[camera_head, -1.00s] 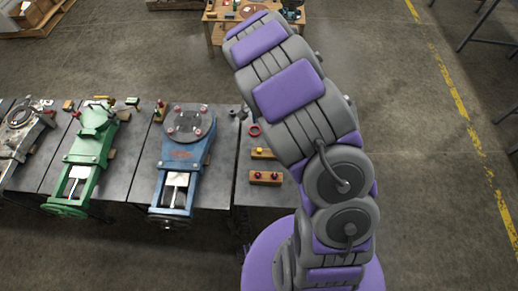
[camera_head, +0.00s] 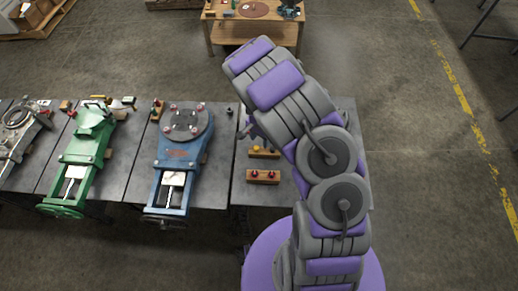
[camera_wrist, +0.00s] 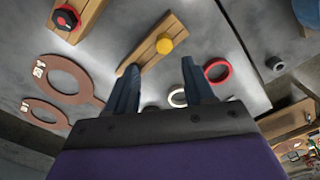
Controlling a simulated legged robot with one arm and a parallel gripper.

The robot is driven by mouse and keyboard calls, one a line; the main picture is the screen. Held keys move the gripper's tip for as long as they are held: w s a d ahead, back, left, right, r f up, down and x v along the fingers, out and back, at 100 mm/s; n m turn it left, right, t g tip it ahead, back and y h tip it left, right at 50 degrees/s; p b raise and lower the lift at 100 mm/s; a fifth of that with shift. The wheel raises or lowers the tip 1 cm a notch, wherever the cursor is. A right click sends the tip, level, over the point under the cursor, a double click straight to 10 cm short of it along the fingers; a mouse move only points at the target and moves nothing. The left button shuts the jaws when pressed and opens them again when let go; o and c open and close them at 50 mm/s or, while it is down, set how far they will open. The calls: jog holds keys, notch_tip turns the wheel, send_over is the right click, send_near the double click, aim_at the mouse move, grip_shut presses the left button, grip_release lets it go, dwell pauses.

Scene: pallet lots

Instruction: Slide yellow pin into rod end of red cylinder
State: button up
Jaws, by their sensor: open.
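The yellow pin shows as a round yellow head (camera_wrist: 164,46) on a wooden block (camera_wrist: 150,48) in the wrist view. It also shows as a small yellow spot in the head view (camera_head: 257,149), beside my arm. My gripper (camera_wrist: 160,75) is open and empty, its two dark fingers spread just short of the block. The pin head is beyond the fingertips, roughly between their lines, with no contact visible. I cannot make out a red cylinder with a rod end for certain in either view.
A red ring (camera_wrist: 218,70) and a pale ring (camera_wrist: 178,97) lie near the right finger. Another block (camera_head: 263,176) holds red knobs. A blue machine (camera_head: 180,155) and a green machine (camera_head: 80,160) stand to the left. Flat brown rings (camera_wrist: 63,80) lie left in the wrist view.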

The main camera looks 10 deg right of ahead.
aim_at(256, 147)
jog(key=f, duration=0.1)
jog(key=a+f+b, duration=0.1)
jog(key=f, duration=0.1)
jog(key=a+f, duration=0.1)
jog(key=shift+a+f, duration=0.25)
jog(key=shift+f, duration=0.1)
jog(key=shift+d, duration=0.65)
jog(key=shift+c, duration=0.2)
jog(key=shift+d, duration=0.2)
jog(key=shift+c, duration=0.8)
jog(key=c, duration=0.3)
jog(key=shift+a, duration=0.55)
jog(key=c, duration=0.3)
jog(key=shift+c, duration=0.7)
jog(key=shift+d, duration=0.1)
grip_shut()
